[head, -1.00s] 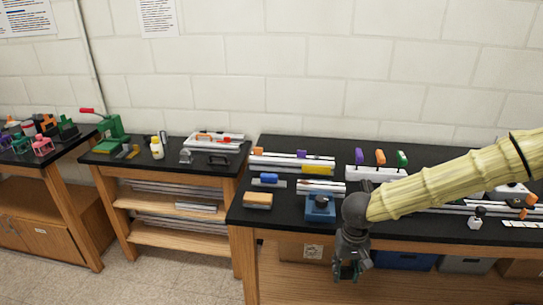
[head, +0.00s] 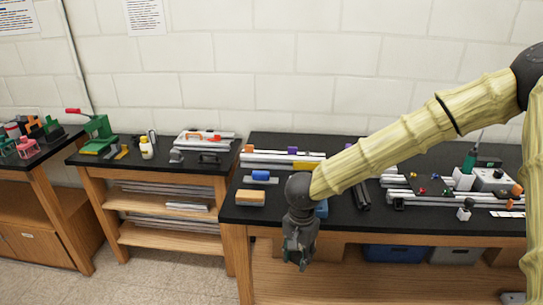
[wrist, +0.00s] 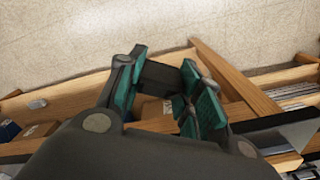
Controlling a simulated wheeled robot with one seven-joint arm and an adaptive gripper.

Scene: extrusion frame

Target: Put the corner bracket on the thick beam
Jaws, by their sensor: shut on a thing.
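My gripper (wrist: 160,88) hangs low in front of the black bench's front edge, with its fingers pointing down, as the head view (head: 297,258) shows. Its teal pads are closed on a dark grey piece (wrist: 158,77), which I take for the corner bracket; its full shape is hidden. Pale extrusion beams (head: 270,157) lie on the bench behind my arm. I cannot tell for certain which is the thick beam. My wrist and forearm cover part of the bench.
An orange-brown block (head: 250,198) and a blue roll (head: 261,175) lie near the left of the bench (head: 238,214). A blue item is mostly hidden behind my wrist.

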